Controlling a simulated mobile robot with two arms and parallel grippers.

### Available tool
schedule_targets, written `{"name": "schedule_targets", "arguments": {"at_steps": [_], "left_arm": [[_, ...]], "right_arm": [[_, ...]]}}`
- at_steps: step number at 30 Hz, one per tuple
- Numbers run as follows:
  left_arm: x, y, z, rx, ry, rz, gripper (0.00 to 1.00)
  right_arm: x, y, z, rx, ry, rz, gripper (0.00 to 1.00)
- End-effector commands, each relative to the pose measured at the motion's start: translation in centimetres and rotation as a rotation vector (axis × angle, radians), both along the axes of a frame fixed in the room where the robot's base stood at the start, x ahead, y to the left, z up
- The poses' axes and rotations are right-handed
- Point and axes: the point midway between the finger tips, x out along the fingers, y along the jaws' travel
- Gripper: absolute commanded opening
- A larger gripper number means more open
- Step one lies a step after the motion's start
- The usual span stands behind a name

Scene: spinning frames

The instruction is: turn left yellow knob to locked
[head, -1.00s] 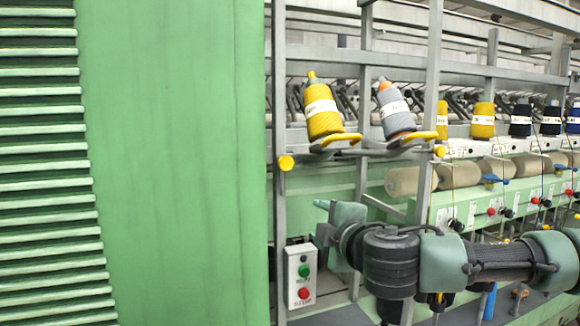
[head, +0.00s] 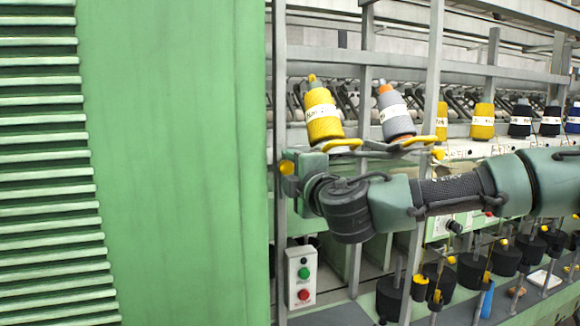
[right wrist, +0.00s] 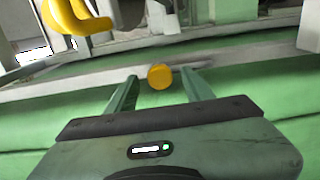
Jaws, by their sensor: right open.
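The left yellow knob (head: 287,168) sits on the grey upright post at the left end of the rack. My right gripper (head: 294,178) is right at it in the head view, its hand just right of the post. In the right wrist view the yellow knob (right wrist: 160,77) shows between the two green fingertips of my right gripper (right wrist: 159,75), with a gap on each side. The fingers are apart and hold nothing. Whether the knob lies fully within the fingers' depth I cannot tell. My left gripper is not in view.
Yellow (head: 323,113) and grey (head: 395,112) yarn cones stand above my forearm on yellow holders. Another yellow knob (head: 438,153) is on the post to the right. A button box (head: 300,277) hangs below. A large green panel (head: 165,160) fills the left.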

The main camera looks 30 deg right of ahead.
Motion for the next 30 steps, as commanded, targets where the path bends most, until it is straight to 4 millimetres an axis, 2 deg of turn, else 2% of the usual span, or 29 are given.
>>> {"name": "schedule_targets", "arguments": {"at_steps": [8,9,14,15,23,30], "left_arm": [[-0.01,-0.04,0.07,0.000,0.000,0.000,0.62],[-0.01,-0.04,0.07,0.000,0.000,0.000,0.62],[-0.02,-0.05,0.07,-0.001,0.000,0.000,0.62],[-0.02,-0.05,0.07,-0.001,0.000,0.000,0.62],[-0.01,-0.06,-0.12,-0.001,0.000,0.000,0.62],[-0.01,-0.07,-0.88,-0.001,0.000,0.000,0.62]], "right_arm": [[0.30,-0.07,-0.05,0.001,0.000,0.000,0.52],[0.30,-0.07,-0.05,0.001,0.000,0.000,0.49],[0.28,-0.07,-0.05,0.001,0.000,0.000,0.04],[0.28,-0.08,-0.05,0.001,0.000,0.000,0.00],[0.27,-0.08,-0.11,-0.020,0.005,0.000,0.00],[0.26,-0.03,-0.16,-0.130,0.030,0.001,0.00]]}}
